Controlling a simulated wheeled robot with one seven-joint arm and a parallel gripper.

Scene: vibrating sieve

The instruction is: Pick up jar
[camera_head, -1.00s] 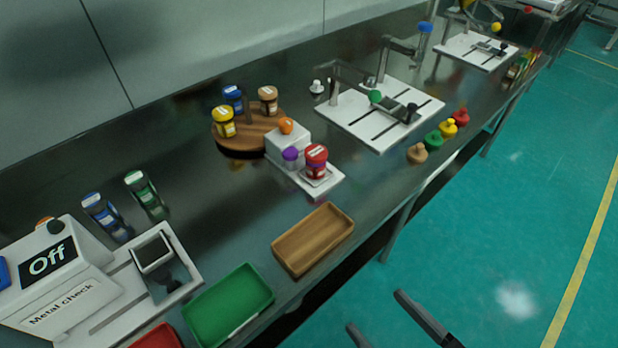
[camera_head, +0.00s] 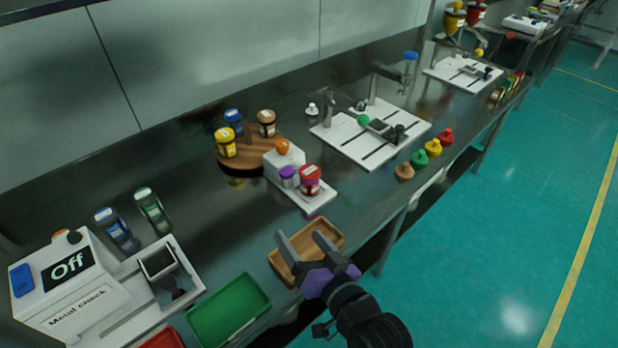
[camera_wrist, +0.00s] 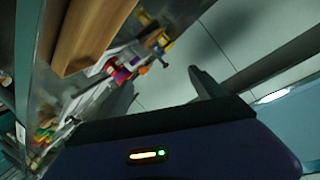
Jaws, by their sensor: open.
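Several jars stand on the dark bench in the head view. A red-lidded jar (camera_head: 310,180) sits on the white plate of a small white device (camera_head: 284,162). A yellow jar (camera_head: 226,142), a blue jar (camera_head: 233,121) and a brown jar (camera_head: 267,123) stand on a round wooden stand (camera_head: 240,157). My gripper (camera_head: 301,238) is open and empty, in front of the red-lidded jar and over the wooden tray in the picture. Its fingers also show in the wrist view (camera_wrist: 163,92).
The wooden tray (camera_head: 334,233) and a green tray (camera_head: 262,294) lie along the front edge. A white metal check machine (camera_head: 95,315) stands at the left. A white plate with a stand (camera_head: 372,157) and several coloured knobbed pieces (camera_head: 419,158) are to the right.

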